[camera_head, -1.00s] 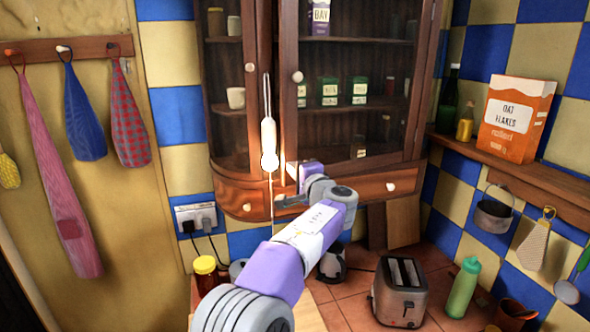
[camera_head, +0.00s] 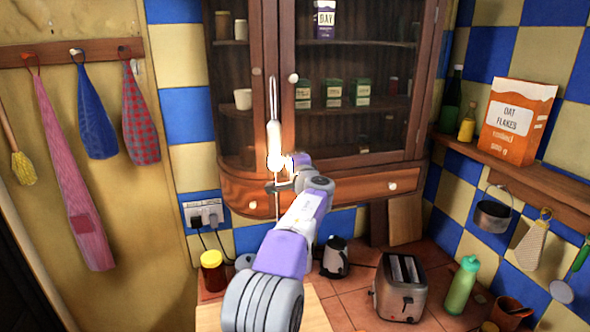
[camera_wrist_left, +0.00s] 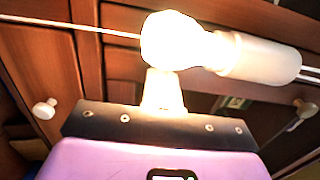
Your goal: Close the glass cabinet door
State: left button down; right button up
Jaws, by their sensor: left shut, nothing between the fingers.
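The wooden cabinet's wide glass door (camera_head: 365,66) has a dark frame and a white knob (camera_head: 293,77) on its left stile. It stands nearly flush with the cabinet front; I cannot tell whether it is fully closed. My left gripper (camera_head: 285,171) is shut and empty in front of the door's lower left corner, just above the drawer. The wrist view shows its closed fingers (camera_wrist_left: 163,92) pointing at the wooden front, partly washed out by glare. Contact with the door cannot be made out. My right gripper is not in view.
A lit hanging bulb (camera_head: 275,160) is right by my left fingers. A narrower glass panel (camera_head: 237,75) is left of the door. A toaster (camera_head: 402,288), kettle (camera_head: 335,258) and green bottle (camera_head: 462,285) stand on the counter below. A shelf (camera_head: 515,185) runs along the right wall.

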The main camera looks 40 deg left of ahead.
pick_arm(q)
jog(key=shift+s+a+r, duration=0.1)
jog(key=shift+r, duration=0.35)
jog(key=b+v, duration=0.7)
jog(key=v, duration=0.7)
jog(key=shift+s+f, duration=0.2)
jog(key=shift+f, duration=0.15)
